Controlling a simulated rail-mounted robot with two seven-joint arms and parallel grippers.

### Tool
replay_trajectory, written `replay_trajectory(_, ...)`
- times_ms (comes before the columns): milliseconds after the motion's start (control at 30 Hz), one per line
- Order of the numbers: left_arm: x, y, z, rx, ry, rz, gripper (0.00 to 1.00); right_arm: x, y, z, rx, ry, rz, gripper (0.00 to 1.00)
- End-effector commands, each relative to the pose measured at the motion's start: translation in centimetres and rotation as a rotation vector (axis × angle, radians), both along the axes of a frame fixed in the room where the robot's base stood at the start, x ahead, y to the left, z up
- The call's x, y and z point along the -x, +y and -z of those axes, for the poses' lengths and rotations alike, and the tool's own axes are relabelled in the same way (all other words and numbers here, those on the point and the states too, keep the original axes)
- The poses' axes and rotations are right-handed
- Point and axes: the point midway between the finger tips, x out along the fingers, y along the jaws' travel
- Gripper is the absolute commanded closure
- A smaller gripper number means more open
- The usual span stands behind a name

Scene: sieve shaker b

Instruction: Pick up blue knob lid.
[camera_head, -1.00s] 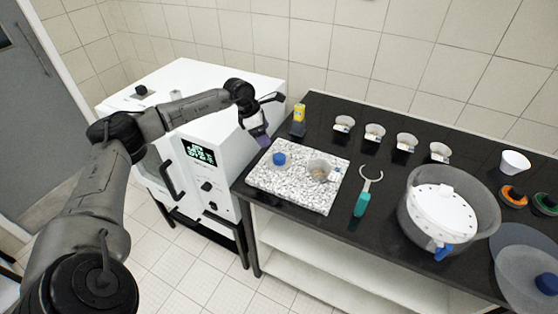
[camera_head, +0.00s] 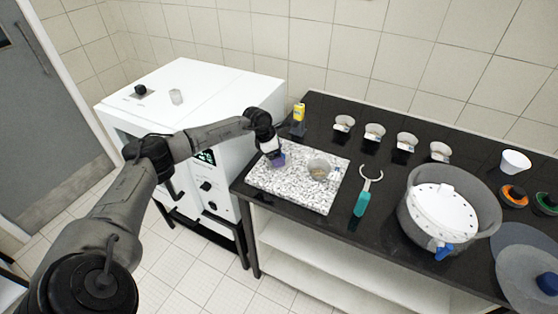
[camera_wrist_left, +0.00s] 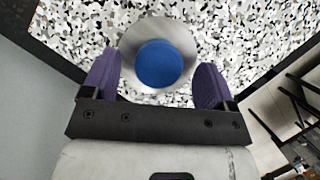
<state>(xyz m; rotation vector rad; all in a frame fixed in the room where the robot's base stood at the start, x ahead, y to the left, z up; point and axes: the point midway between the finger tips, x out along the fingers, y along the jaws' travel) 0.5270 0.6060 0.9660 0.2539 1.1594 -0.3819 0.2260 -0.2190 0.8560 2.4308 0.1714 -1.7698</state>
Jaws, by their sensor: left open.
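A small round lid with a blue knob (camera_wrist_left: 158,65) lies on the speckled granite slab (camera_head: 300,202). In the left wrist view its knob and pale grey disc show between two purple fingers. My left gripper (camera_wrist_left: 157,72) is open, with one finger on each side of the lid. I cannot tell if the fingers touch it. In the head view my left gripper (camera_head: 276,158) is down at the slab and mostly hides this lid. My right gripper is not in view. Another blue knob (camera_head: 547,283) sits on a large clear disc at the lower right.
A glass dish (camera_head: 320,168) stands on the slab, right of the gripper. A yellow bottle (camera_head: 299,117) stands behind. A teal-handled tool (camera_head: 361,203), several small cups and a large sieve pan (camera_head: 408,222) are farther right. A white oven (camera_head: 220,85) stands at left.

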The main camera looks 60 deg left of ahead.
Motion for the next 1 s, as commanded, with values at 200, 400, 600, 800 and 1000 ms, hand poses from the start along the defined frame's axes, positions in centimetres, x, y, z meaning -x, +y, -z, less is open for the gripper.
replay_trajectory(200,-0.22,-0.07,0.5,0.0,-0.001,0.0,0.2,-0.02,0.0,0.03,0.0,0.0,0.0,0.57)
replay_trajectory(400,-0.21,-0.07,0.48,0.0,-0.001,0.0,0.27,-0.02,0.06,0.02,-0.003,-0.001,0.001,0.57)
replay_trajectory(600,-0.19,-0.07,0.47,0.0,-0.001,0.0,0.46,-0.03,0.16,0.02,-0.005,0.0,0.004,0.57)
replay_trajectory(800,-0.19,-0.07,0.47,0.0,-0.001,-0.001,0.65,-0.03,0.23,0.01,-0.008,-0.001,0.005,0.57)
replay_trajectory(1000,-0.2,-0.06,0.45,0.0,-0.001,-0.001,0.74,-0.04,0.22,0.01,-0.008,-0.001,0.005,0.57)
